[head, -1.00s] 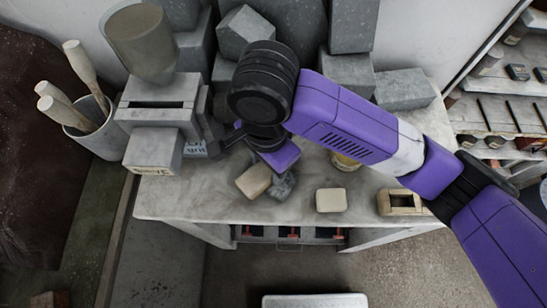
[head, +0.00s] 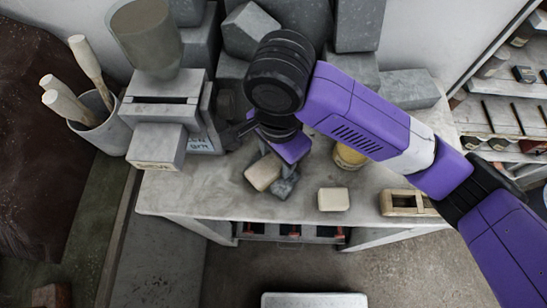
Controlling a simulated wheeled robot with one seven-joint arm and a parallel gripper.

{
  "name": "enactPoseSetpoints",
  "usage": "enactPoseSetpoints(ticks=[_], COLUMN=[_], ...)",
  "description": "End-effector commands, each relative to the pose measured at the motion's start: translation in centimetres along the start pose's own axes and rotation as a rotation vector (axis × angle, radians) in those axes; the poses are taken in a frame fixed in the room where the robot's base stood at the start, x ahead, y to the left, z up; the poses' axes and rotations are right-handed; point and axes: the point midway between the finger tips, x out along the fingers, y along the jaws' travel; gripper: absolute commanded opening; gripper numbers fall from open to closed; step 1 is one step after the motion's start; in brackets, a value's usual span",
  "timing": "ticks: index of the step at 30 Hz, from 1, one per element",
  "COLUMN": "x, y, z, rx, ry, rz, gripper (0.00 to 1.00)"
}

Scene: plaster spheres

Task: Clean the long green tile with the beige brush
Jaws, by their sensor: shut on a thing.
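My gripper (head: 266,158) is low over the marble-like worktop, pointing down, with its jaws partly hidden by my purple wrist. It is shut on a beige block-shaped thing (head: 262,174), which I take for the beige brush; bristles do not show. Directly beside and partly under it is a blue-grey piece (head: 285,187), mostly covered. I cannot tell whether the two touch. No long green tile can be clearly made out; the blue-grey piece may be it.
On the worktop (head: 215,200) stand another beige block (head: 334,199), a wooden frame (head: 405,203) and a yellowish jar (head: 348,157). Grey stone blocks (head: 350,72) crowd the back. A grey machine (head: 160,110) and a pot of wooden handles (head: 105,128) are at left.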

Motion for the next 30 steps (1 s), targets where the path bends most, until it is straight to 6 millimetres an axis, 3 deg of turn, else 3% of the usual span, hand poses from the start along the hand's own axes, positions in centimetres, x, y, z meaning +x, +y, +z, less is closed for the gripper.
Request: enactPoseSetpoints(ticks=[8,15,30], x=[0.1,0.1,0.0], y=[0.0,0.0,0.0], z=[-1.7,-1.9,0.3], rx=[0.002,0.000,0.000], ry=[0.000,0.000,0.000], rz=[-0.001,0.000,0.000], gripper=[0.13,0.13,0.13])
